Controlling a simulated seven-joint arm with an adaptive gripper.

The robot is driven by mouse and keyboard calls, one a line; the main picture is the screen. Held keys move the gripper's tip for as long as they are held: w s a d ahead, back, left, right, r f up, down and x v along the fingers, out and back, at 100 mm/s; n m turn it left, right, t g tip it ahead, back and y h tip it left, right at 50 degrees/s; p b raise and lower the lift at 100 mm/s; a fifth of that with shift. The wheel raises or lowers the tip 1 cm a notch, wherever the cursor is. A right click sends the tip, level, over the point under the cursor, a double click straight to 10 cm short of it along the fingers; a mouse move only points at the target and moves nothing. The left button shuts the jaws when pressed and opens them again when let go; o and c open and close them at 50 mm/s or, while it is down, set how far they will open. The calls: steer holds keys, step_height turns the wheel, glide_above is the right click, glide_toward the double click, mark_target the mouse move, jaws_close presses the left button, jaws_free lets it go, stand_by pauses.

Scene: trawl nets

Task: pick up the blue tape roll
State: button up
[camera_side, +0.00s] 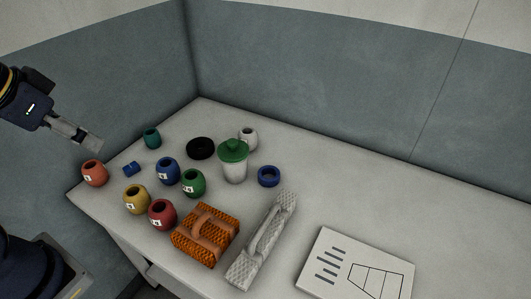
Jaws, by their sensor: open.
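The blue tape roll (269,176) is a small dark-blue ring lying flat near the middle of the table. It is just right of a white cup with a green lid (234,164) and apart from it. My gripper (91,146) is at the far left, raised near the table's left edge. It is open, and nothing shows between its fingers. It is well away from the tape roll, with several pots lying between them in the picture.
Several coloured pots, such as the blue one (167,171), crowd the left side. A black ring (200,148) lies behind. An orange basket-like block (206,236) and a grey textured handled piece (262,240) are in front; a white panel (357,266) is at right. The table right of the roll is clear.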

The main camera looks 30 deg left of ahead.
steer(key=o, duration=0.4)
steer(key=shift+c, duration=0.2)
